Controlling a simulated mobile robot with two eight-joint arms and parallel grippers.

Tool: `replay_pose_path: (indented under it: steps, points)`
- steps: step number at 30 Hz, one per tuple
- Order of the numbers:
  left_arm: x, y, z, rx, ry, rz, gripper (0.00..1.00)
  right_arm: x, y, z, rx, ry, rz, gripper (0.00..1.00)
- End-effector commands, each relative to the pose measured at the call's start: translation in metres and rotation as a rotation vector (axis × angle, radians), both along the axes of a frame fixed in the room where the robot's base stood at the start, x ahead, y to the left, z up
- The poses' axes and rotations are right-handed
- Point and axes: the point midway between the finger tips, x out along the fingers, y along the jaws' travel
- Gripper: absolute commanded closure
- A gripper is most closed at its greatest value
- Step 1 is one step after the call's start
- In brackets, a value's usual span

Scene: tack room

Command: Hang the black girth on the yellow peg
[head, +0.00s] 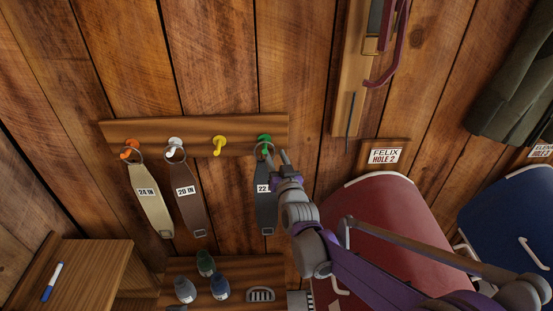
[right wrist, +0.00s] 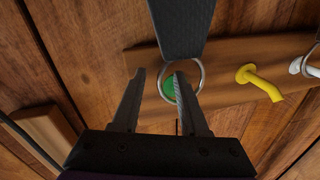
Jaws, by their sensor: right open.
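The black girth (head: 265,210) hangs by its metal ring from the green peg (head: 264,139), its label partly hidden by my right gripper. In the right wrist view, the black girth (right wrist: 181,30) runs to the top edge and its ring (right wrist: 202,74) is around the green peg (right wrist: 169,88). The yellow peg (head: 219,144) is bare; it also shows in the right wrist view (right wrist: 262,83). My right gripper (head: 277,153) is open close to the ring. In the right wrist view its right finger overlaps the ring; I cannot tell whether they touch. My left gripper is not in view.
A tan girth (head: 151,203) hangs on the orange peg and a brown girth (head: 191,208) on the white peg. Several bottles (head: 206,264) and a brush (head: 261,294) stand below. A red saddle cover (head: 385,220) is at the right. A wooden post (head: 345,80) is above right.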

Motion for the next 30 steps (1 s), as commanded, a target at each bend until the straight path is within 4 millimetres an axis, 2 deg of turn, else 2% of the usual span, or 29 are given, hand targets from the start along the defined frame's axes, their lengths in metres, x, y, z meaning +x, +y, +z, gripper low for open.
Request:
replay_pose_path:
  steps: [1,6,8,9,30]
  points:
    - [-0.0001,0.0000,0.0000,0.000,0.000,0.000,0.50,-0.0001,0.0000,-0.0001,0.000,0.000,0.000,0.56]
    - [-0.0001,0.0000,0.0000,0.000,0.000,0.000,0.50,-0.0002,0.0001,0.0000,0.000,0.000,0.000,0.87]
    - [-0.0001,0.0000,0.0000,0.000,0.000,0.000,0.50,-0.0003,0.0000,0.0000,0.000,0.000,0.000,0.98]
    - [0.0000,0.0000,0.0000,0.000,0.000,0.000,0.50,-0.0003,0.0000,0.0000,0.000,0.000,0.000,1.00]
    - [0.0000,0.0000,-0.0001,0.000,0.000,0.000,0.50,-0.0005,0.0003,-0.0003,-0.001,0.001,0.000,1.00]
